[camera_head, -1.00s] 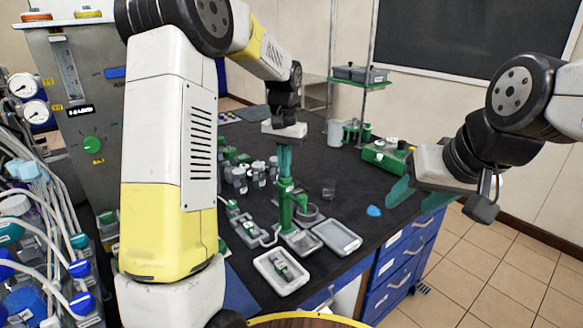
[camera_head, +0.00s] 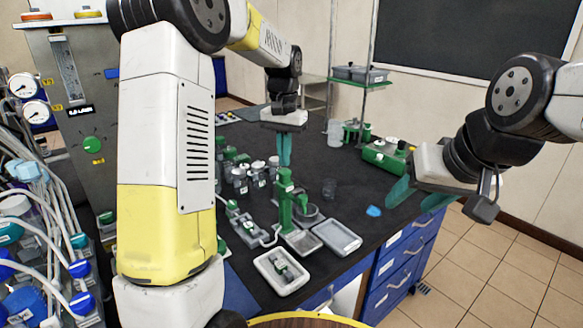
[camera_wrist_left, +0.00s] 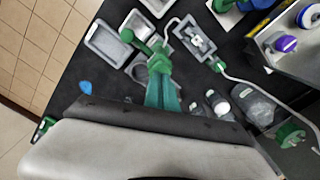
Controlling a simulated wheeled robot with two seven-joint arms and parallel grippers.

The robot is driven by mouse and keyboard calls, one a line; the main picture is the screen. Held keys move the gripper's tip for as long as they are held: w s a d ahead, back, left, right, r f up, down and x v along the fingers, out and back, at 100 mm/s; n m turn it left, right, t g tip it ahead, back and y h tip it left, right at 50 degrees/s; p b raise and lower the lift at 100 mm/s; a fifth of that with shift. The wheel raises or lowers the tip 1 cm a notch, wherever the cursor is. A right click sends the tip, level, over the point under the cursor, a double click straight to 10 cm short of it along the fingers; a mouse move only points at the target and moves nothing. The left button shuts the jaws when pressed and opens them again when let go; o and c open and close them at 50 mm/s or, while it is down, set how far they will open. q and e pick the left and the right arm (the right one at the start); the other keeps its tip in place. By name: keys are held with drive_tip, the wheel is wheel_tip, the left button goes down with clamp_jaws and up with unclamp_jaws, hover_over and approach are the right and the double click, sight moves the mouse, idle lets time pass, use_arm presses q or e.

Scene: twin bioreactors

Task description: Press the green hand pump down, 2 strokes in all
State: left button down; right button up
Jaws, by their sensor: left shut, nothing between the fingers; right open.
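The green hand pump (camera_head: 286,208) stands upright on the black bench, its top directly below my left gripper (camera_head: 285,163) in the head view. The left gripper is shut and empty, its teal fingers pointing down at the pump's top; whether they touch it I cannot tell. In the left wrist view the shut fingertips (camera_wrist_left: 160,52) overlap part of the green pump (camera_wrist_left: 144,36), hiding some of it.
A grey tray (camera_head: 357,246) and a white tray (camera_head: 263,275) lie by the pump's base. Several small jars (camera_head: 240,180) stand behind it to the left. A blue piece (camera_head: 374,211) lies to the right. A green device (camera_head: 386,156) stands at the back right.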

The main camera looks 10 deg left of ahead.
sight(285, 170)
use_arm(q)
drive_tip(key=shift+f, duration=0.1)
drive_tip(key=shift+f, duration=1.7)
drive_tip(key=shift+r, duration=1.8)
wheel_tip(285, 170, up, 6)
